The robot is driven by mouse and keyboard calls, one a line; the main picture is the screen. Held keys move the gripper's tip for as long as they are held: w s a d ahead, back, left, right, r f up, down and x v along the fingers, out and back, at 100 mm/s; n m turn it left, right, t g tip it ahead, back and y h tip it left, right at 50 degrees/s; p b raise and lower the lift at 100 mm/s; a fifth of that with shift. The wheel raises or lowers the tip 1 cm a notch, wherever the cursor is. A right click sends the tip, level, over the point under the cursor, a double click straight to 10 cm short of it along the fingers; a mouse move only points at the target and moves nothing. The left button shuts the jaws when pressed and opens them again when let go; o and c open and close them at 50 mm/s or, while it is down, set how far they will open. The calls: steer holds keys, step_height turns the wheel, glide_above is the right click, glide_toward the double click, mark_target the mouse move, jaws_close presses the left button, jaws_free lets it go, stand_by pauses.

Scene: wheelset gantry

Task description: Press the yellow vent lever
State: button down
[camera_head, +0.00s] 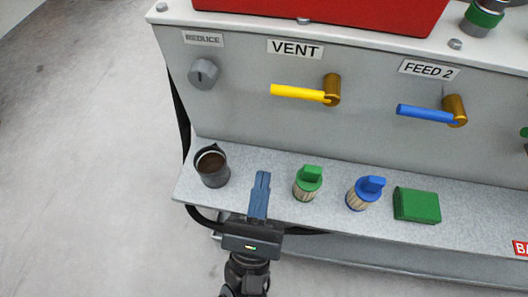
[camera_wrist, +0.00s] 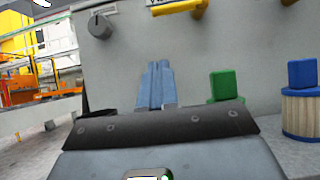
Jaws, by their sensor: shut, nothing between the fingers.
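The yellow vent lever (camera_head: 300,93) sticks out to the left, roughly level, from a brass pivot (camera_head: 332,90) under the VENT label (camera_head: 295,49) on the grey panel. In the wrist view part of the yellow lever (camera_wrist: 176,7) shows at the top edge, above the fingers. My gripper (camera_head: 262,180) has its blue fingers closed together with nothing between them. It is over the front ledge, below the lever and a little to its left, apart from it. The fingers (camera_wrist: 155,72) point toward the panel in the wrist view.
On the ledge (camera_head: 340,225) stand a dark cup (camera_head: 212,168), a green-topped item (camera_head: 308,182), a blue-topped item (camera_head: 365,192) and a green box (camera_head: 416,205). A blue FEED 2 lever (camera_head: 425,113) is to the right, a REDUCE knob (camera_head: 203,74) to the left. The panel below the vent lever is bare.

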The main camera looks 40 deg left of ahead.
steer(key=s+r+x, duration=0.1)
steer(key=r+x, duration=0.1)
steer(key=x, duration=0.9)
steer(key=shift+d+r+p, duration=0.25)
steer(key=shift+d+p, duration=0.1)
steer(key=shift+s+a+r+m+t+h+b, duration=0.1)
steer(key=shift+r+m+t+h+b, duration=0.25)
steer(key=shift+m+h, duration=0.65)
step_height(320, 180, up, 10)
steer(key=m+g+h+b, duration=0.3)
steer(key=m+h, duration=0.9)
steer(key=m, duration=1)
glide_above(274, 94)
steer(key=d, duration=0.4)
steer(key=shift+w+d+r, duration=0.35)
steer(key=shift+w+d, duration=0.15)
steer(key=shift+d, duration=0.1)
